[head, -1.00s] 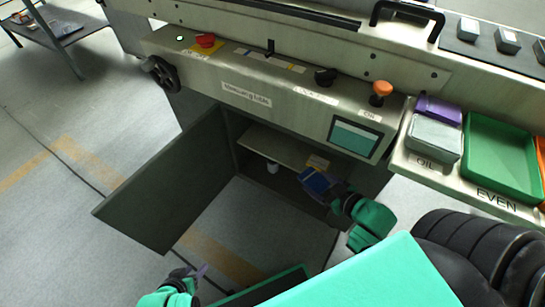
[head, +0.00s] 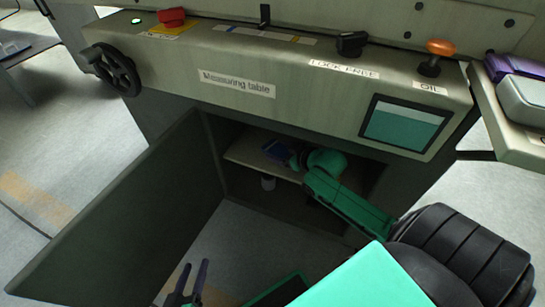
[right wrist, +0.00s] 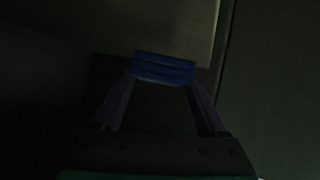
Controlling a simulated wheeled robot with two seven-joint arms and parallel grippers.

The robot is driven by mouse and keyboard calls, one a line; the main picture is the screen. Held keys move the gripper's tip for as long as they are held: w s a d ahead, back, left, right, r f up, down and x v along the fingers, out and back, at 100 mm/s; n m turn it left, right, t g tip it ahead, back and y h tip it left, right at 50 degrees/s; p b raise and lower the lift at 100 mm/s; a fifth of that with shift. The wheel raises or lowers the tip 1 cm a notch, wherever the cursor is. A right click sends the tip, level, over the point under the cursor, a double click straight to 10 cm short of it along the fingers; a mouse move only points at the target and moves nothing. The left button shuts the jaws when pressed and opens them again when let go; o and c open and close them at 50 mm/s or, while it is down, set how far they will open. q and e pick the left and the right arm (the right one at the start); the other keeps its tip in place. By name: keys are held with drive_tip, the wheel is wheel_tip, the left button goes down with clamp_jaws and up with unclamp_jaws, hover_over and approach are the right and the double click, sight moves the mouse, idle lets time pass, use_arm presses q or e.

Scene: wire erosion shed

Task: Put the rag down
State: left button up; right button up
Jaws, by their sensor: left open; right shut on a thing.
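The blue folded rag (head: 275,151) is inside the open cabinet, at the shelf (head: 238,152). My right gripper (right wrist: 163,75) is shut on the rag, which shows between its fingertips in the right wrist view (right wrist: 163,67). In the head view my right arm reaches into the cabinet from the right and hides part of the shelf. I cannot tell whether the rag touches the shelf. My left gripper (head: 189,278) is open and empty at the bottom of the head view, outside the cabinet.
The cabinet door (head: 120,215) stands open to the left. The cabinet interior is dark.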

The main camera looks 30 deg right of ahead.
sight(272, 144)
drive_tip(key=w, duration=0.2)
drive_tip(key=w+b, duration=0.1)
drive_tip(key=shift+w+a, duration=0.25)
drive_tip(key=shift+w, duration=0.05)
wheel_tip(272, 144, down, 4)
drive_tip(key=shift+s+r+b, duration=0.1)
drive_tip(key=shift+b, duration=1.15)
use_arm(q)
drive_tip(key=shift+t, duration=0.4)
wheel_tip(272, 144, down, 4)
drive_tip(key=shift+f, duration=0.1)
use_arm(e)
drive_tip(key=shift+r, duration=0.15)
drive_tip(key=o, duration=1.2)
drive_tip(key=shift+o, duration=0.2)
drive_tip(key=p+v, duration=0.6)
drive_tip(key=v, duration=0.5)
drive_tip(key=shift+r, duration=0.1)
use_arm(q)
wheel_tip(272, 144, up, 7)
drive_tip(key=g, duration=0.1)
drive_tip(key=shift+a+p, duration=0.2)
drive_tip(key=shift+p, duration=0.1)
use_arm(e)
drive_tip(key=shift+s+d+r, duration=0.1)
drive_tip(key=shift+s+r, duration=0.05)
drive_tip(key=shift+s, duration=0.3)
